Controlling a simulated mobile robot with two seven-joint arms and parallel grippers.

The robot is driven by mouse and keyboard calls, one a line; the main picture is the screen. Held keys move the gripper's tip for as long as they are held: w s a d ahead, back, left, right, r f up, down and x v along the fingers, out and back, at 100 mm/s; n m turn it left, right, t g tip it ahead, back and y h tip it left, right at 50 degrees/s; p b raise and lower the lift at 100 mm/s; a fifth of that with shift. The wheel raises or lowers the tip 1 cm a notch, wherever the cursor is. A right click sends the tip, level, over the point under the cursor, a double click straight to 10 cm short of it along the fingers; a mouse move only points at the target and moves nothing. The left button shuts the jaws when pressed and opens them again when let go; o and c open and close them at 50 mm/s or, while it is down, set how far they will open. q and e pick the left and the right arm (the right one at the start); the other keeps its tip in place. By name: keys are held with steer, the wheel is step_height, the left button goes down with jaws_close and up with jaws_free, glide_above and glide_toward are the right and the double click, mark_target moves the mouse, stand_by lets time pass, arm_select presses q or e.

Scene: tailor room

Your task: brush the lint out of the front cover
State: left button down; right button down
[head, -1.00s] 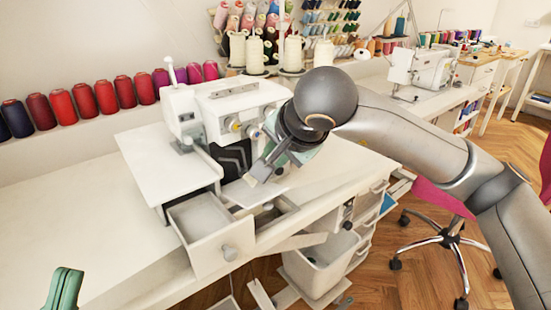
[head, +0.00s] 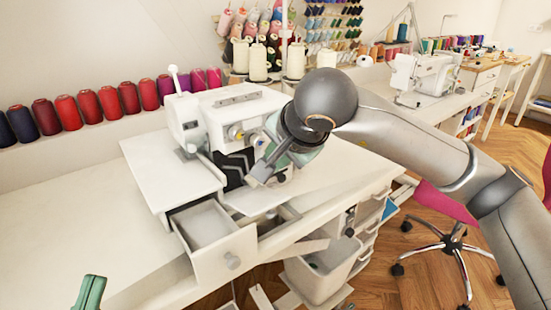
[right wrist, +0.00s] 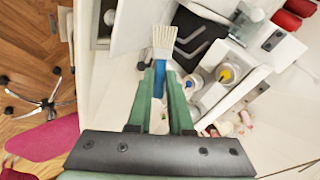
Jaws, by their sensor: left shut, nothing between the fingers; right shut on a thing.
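The white overlock machine (head: 245,112) stands on the table. Its low front shows a dark recess with grey chevron shapes (head: 236,166), which also shows in the right wrist view (right wrist: 193,36). I cannot make out lint or tell the cover's edges. My right gripper (head: 272,168) is at the machine's front right, partly hidden by its own arm. In the right wrist view my right gripper (right wrist: 161,85) is shut on a brush with a blue handle and pale bristles (right wrist: 164,40). The bristles appear beside the dark recess; contact is unclear. My left gripper (head: 90,292) is shut and empty at bottom left.
An open drawer (head: 230,256) juts out below the machine. A white bin (head: 322,270) stands under the table. Red and purple spools (head: 90,105) line the back ledge. A pink chair (head: 445,203) is at right. The table's left part is clear.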

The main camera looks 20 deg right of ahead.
arm_select(q)
steer(key=shift+w+a+f+n+g+y+p, duration=0.1)
steer(key=shift+w+f+n+y, duration=0.25)
steer(key=shift+f+y, duration=0.15)
steer(key=shift+w+a+f+n+g+y+p, duration=0.15)
steer(key=shift+w+f+n+y, duration=0.15)
steer(key=shift+f, duration=0.25)
steer(key=shift+w+d+f+n+g+y+p, duration=0.1)
steer(key=shift+w+f+n+y, duration=0.2)
steer(key=shift+f+y, duration=0.25)
steer(key=shift+f, duration=0.25)
